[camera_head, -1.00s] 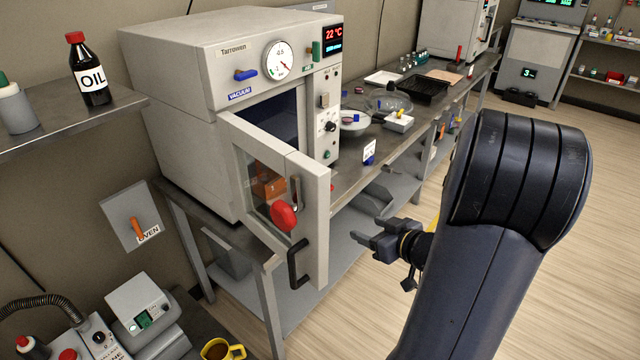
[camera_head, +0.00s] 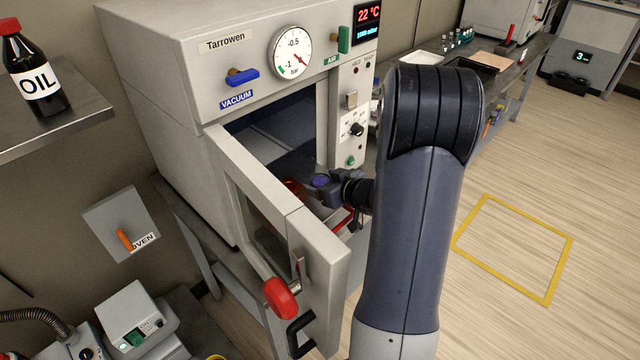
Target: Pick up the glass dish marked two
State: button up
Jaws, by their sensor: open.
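I cannot make out a glass dish marked two in the head view. A small blue-purple round piece (camera_head: 321,181) shows right at my gripper (camera_head: 318,190); I cannot tell whether it is part of a dish. My gripper is open, in front of the oven (camera_head: 160,90) chamber opening and behind the swung-open oven door (camera_head: 262,172). The jaws are small and dark here, and I see nothing clearly held. My arm covers the bench right of the oven.
The open door juts forward, with a red knob (camera_head: 281,298) and a black handle (camera_head: 300,334). An oil bottle (camera_head: 34,72) stands on the left shelf (camera_head: 70,118). A black tray (camera_head: 474,66) lies on the far bench. The floor at right, with a yellow outline (camera_head: 548,298), is clear.

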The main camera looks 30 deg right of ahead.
jog(key=shift+c, duration=0.5)
jog(key=c, duration=0.9)
jog(key=shift+c, duration=0.2)
